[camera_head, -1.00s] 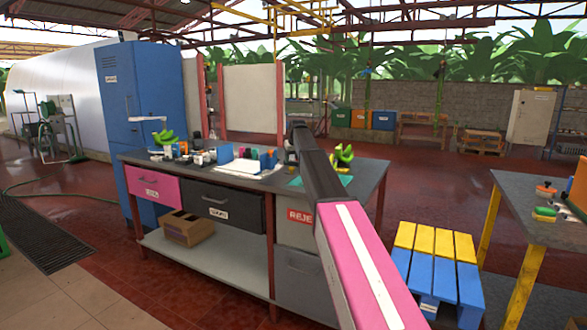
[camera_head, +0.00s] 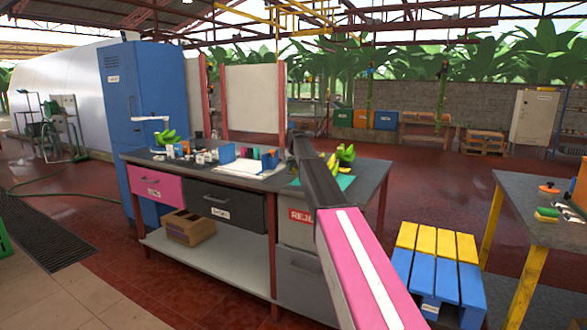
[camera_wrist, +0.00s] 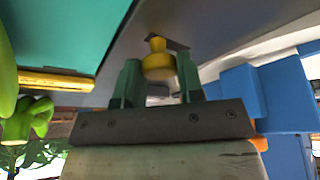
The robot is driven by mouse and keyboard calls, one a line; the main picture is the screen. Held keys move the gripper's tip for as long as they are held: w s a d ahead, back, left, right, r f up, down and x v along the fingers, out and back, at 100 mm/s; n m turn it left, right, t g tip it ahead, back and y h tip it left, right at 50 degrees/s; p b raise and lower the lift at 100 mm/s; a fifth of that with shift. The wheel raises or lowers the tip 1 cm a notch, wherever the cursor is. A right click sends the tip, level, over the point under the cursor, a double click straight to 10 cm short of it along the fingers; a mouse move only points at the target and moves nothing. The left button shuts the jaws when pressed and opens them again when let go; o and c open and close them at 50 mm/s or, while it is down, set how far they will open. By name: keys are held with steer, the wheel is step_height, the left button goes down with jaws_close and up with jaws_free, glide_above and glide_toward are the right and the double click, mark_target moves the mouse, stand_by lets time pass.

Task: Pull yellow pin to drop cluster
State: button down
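In the wrist view my gripper (camera_wrist: 160,68) has two green fingers with a yellow knobbed piece (camera_wrist: 158,64) between their tips, which looks like the yellow pin. Its wide part fills the gap and seems to touch both fingers. Its narrow end points away, over a dark patch on the grey surface. My arm hides the gripper in the head view. Two green stems hang at the back, the left stem (camera_head: 370,92) and the right stem (camera_head: 441,95). I cannot make out a pin on either.
The grey workbench (camera_head: 366,181) carries a teal mat (camera_wrist: 50,35) and green bananas (camera_head: 345,153). A blue bin (camera_wrist: 283,95) is close right of my gripper in the wrist view. A blue-yellow pallet (camera_head: 437,262) and second table (camera_head: 535,192) stand right. Red floor is open behind.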

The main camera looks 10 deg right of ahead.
steer(key=w+a, duration=0.2)
steer(key=shift+a, duration=0.4)
steer(key=c, duration=0.8)
jaws_free()
steer(key=shift+a+r, duration=0.1)
steer(key=shift+o, duration=0.2)
steer(key=shift+s+r, duration=0.25)
steer(key=shift+r, duration=0.3)
steer(key=v, duration=0.9)
steer(key=shift+r, duration=0.25)
steer(key=shift+s, duration=0.1)
